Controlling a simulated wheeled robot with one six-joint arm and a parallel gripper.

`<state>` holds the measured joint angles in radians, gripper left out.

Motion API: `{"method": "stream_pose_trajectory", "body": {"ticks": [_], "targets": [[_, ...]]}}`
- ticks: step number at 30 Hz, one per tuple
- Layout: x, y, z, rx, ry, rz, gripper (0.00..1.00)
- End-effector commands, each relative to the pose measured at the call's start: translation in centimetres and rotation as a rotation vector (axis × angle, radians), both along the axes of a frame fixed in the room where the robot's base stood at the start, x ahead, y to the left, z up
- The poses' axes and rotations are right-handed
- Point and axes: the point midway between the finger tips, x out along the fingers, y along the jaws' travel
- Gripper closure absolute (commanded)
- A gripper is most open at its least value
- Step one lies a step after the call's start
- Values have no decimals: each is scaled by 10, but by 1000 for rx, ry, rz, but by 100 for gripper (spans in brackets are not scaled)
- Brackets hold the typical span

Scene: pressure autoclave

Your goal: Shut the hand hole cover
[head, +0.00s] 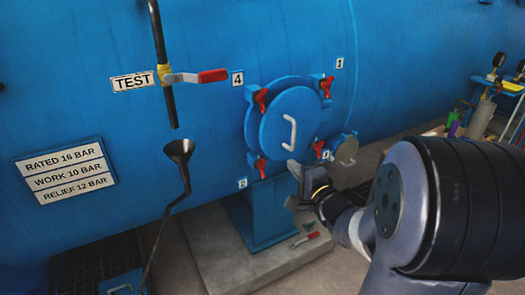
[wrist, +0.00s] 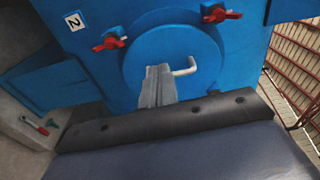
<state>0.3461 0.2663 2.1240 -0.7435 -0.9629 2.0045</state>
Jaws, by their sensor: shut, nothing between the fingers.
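The hand hole cover (head: 285,115) is a round blue disc on the blue vessel, with a pale bent handle (head: 290,132). My gripper (head: 295,169) is shut and empty, below the handle. In the wrist view its fingertips (wrist: 158,72) overlap the cover (wrist: 150,52), just left of the handle (wrist: 186,67).
A blue support leg (head: 262,215) stands below on a concrete plinth, where a red-handled tool (head: 305,239) lies. A funnel on a pipe (head: 180,150) and a red-handled TEST valve (head: 213,76) are left.

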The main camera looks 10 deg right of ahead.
Motion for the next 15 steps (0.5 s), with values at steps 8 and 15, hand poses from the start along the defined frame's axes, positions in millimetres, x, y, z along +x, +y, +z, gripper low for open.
{"method": "stream_pose_trajectory", "body": {"ticks": [8, 15], "targets": [[-2, 8, -3, 56, -16, 38, 100], [42, 22, -2, 55, -15, 39, 100]]}}
